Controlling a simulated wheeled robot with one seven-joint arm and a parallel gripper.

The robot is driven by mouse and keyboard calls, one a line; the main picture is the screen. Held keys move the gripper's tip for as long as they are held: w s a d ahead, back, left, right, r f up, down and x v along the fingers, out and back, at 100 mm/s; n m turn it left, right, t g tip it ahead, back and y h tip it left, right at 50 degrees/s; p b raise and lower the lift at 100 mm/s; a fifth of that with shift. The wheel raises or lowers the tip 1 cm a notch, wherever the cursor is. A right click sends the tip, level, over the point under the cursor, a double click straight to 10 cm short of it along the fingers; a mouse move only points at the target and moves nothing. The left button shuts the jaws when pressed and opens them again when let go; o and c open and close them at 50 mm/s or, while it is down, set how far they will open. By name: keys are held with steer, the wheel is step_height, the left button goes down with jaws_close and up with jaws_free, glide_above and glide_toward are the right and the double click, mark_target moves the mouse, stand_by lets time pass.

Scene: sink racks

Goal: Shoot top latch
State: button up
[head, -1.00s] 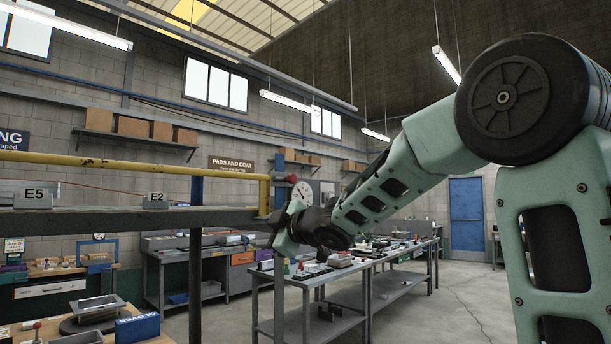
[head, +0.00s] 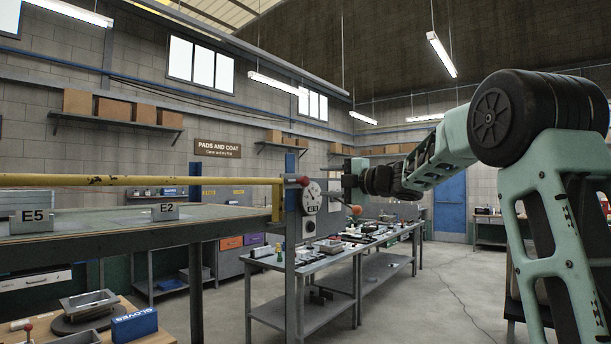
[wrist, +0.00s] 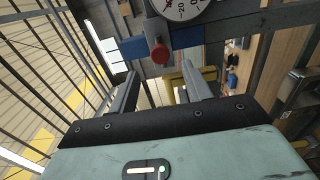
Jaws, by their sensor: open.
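A red knob (head: 304,181) sits at the top of a grey-blue post (head: 290,245), by the end of a yellow rail (head: 140,180). A round white dial (head: 311,197) is beside it. The wrist view shows the red knob (wrist: 158,52) on a blue bar, below the dial (wrist: 180,8). My gripper (head: 349,178) is just right of the dial in the head view. Its fingers (wrist: 161,68) are spread in the wrist view, with the knob seen between and beyond the tips. I cannot tell which part is the top latch.
A grey raised table (head: 100,224) carries signs E5 (head: 33,216) and E2 (head: 166,211). An orange knob (head: 356,209) is below my gripper. A workbench (head: 335,256) with small items stands behind. Floor at right is clear.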

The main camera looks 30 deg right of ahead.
mark_target(307, 181)
steer(key=p+x, duration=0.3)
steer(key=x, duration=0.5)
steer(key=shift+w+a, duration=0.15)
steer(key=shift+w, duration=0.1)
